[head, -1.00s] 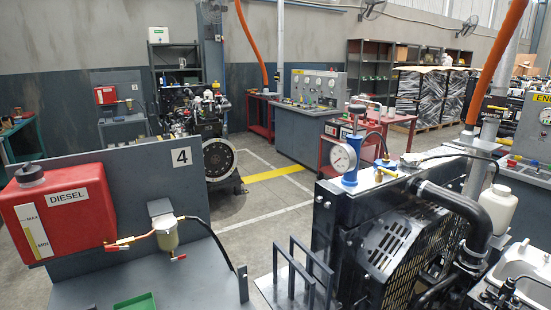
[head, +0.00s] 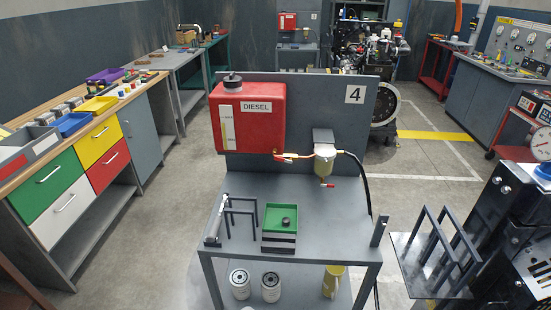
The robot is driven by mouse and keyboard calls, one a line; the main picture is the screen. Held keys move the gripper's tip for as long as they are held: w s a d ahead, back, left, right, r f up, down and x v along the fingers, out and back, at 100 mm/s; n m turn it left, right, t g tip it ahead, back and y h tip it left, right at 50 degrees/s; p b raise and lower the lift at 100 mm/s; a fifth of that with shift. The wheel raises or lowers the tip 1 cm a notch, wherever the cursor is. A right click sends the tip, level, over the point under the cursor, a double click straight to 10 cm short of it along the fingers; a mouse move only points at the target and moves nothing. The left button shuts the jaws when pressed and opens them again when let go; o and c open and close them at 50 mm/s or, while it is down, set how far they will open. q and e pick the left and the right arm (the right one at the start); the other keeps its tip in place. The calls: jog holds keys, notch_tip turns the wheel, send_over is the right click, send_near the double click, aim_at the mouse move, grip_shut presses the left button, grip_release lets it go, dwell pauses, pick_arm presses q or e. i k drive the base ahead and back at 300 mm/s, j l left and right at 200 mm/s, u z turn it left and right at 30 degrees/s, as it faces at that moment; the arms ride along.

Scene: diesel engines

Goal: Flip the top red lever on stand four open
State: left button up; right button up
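Stand four (head: 235,180) is a grey stand with a back panel and a "4" label (head: 354,94), in the middle of the head view. A red diesel tank (head: 248,128) is fixed to its panel. The top red lever (head: 278,154) sits on the brass fitting at the tank's lower right; it is too small to tell whether it is open or shut. A second, lower red lever (head: 328,184) is under the fuel filter bowl (head: 325,160). Neither of my grippers is in view.
A green tray (head: 280,219) and a dark rack (head: 240,216) are on the stand's shelf, with white filters (head: 270,287) below. A workbench with coloured drawers (head: 60,195) stands left. A black metal rack (head: 438,255) and engine are at right. Floor between bench and stand is clear.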

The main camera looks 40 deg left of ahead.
aim_at(277, 157)
jog(key=k+l+z, duration=0.1)
jog(key=k+z, duration=0.3)
jog(key=k, duration=0.2)
jog(key=j+z, duration=0.1)
jog(key=z, duration=0.3)
jog(key=j+z, duration=0.15)
jog(key=z, duration=0.25)
jog(key=j+z, duration=0.1)
jog(key=z, duration=0.3)
jog(key=k+j, duration=0.15)
jog(key=j, duration=0.25)
jog(key=k+j, duration=0.15)
jog(key=j, duration=0.2)
jog(key=k+j, duration=0.2)
jog(key=j, duration=0.2)
jog(key=k+j, duration=0.15)
jog(key=j, duration=0.2)
jog(key=k+j, duration=0.15)
jog(key=j, duration=0.25)
jog(key=k+j, duration=0.15)
jog(key=j, duration=0.25)
jog(key=k+j, duration=0.15)
jog(key=j, duration=0.2)
jog(key=k+j, duration=0.15)
jog(key=j, duration=0.25)
